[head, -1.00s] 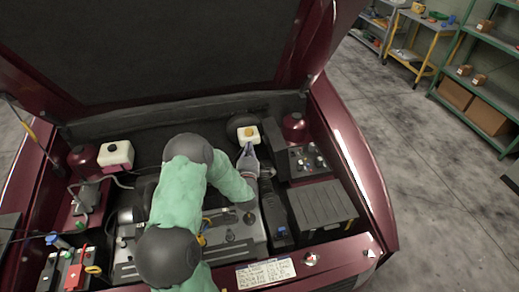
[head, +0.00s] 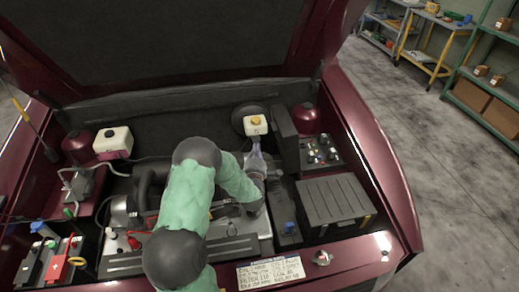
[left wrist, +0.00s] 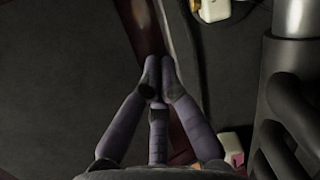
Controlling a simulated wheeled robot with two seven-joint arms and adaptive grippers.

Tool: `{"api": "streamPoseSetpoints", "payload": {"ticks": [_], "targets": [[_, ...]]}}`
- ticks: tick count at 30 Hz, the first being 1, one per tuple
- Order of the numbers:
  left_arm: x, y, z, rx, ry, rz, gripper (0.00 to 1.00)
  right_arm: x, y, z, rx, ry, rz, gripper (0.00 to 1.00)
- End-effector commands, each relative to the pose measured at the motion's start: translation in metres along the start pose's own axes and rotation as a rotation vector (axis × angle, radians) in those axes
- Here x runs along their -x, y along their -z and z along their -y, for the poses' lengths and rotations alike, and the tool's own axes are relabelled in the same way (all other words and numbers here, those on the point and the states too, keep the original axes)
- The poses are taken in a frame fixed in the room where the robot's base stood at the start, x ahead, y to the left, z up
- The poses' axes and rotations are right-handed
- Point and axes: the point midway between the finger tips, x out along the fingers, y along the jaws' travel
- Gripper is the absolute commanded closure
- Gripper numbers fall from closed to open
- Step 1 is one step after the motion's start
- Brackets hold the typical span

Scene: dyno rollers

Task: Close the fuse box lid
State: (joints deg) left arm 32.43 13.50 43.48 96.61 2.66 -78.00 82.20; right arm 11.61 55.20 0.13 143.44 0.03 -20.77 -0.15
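The fuse box (head: 321,152) is at the right of the engine bay in the head view, with its fuses and relays exposed. Its dark lid (head: 283,137) stands open and upright along the box's left side. My left gripper (head: 253,145) is just left of the lid, its fingers pointing to the back of the bay. It looks apart from the lid. In the left wrist view the fingertips of my left gripper (left wrist: 158,75) are together with nothing visible between them. My right gripper is not in view.
A ribbed black box (head: 336,200) lies in front of the fuse box. A dark red round part (head: 305,118) is behind it. The raised hood (head: 170,45) spans the back.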

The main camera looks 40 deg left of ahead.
Motion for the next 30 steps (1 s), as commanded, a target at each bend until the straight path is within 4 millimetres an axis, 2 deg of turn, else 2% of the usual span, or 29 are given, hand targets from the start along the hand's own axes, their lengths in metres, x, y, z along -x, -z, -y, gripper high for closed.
{"api": "streamPoseSetpoints", "payload": {"ticks": [13, 15, 21, 30], "targets": [[-0.083, -0.001, 0.002, 0.001, -0.002, 0.0, 1.0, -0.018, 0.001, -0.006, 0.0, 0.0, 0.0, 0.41], [-0.082, -0.015, 0.002, 0.001, 0.0, 0.004, 1.0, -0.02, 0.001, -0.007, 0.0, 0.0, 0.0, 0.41], [-0.087, -0.034, 0.001, 0.0, -0.001, 0.002, 1.0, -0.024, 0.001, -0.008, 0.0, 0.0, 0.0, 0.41], [-0.088, -0.039, 0.0, 0.0, 0.0, 0.0, 1.0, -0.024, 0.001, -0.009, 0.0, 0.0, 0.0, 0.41]]}}
